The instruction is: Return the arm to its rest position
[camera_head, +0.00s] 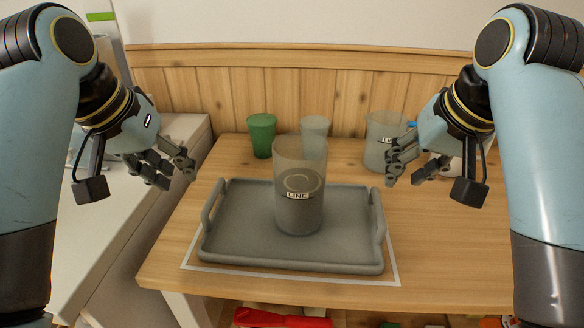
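My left gripper (178,170) hangs in the air left of the tray, over the gap by the white counter. Its fingers look spread, with nothing between them. My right gripper (394,165) is in the air at the right, in front of the clear jar at the back right. Its fingers also look spread and empty. A translucent grey jar (300,165) labelled LINE stands upright on the grey tray (230,245). Both grippers are apart from the jar and the tray.
A green cup (262,135) and a pale cup (314,128) stand at the back of the wooden table (450,255). Another translucent jar (377,150) is partly hidden by my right gripper. A white counter (110,225) is at the left. A red object (283,319) lies below the table.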

